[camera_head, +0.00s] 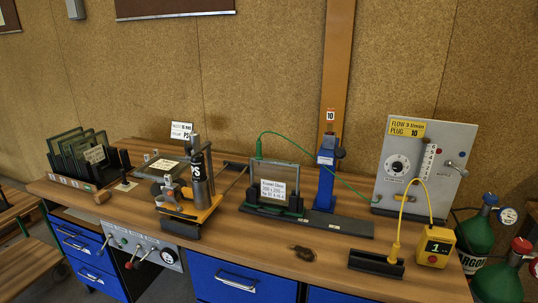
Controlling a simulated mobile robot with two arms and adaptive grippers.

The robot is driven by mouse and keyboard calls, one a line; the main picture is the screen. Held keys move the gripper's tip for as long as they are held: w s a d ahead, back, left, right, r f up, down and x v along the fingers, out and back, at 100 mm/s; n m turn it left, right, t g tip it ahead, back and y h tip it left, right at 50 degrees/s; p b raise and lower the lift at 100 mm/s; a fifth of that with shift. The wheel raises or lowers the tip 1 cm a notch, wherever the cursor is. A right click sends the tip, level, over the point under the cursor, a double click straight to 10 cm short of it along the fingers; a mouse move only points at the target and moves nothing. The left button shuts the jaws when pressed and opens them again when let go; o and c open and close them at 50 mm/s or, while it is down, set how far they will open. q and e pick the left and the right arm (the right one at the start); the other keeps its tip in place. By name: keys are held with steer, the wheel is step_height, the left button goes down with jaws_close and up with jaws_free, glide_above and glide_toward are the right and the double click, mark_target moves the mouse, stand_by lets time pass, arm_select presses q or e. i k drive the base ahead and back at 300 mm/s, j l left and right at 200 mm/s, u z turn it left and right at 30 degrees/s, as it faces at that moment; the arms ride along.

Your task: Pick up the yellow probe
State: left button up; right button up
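The yellow probe (395,250) stands upright in a black slotted holder (376,264) near the front right of the wooden bench. A yellow cable (412,185) arches up from the probe and over to the right, toward the yellow handheld meter (436,246). The meter has a dark display with a green figure and a red button. The probe's lower end is hidden in the holder. Neither of my grippers is in view.
A grey flow panel (421,168) stands behind the probe. A glass pane in a frame (275,184) and a blue post (327,175) stand mid-bench. A small dark object (303,253) lies near the front edge. Green cylinders (477,232) stand right of the bench.

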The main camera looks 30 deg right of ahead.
mark_target(392, 260)
steer(key=z, duration=1.85)
steer(key=u, duration=0.1)
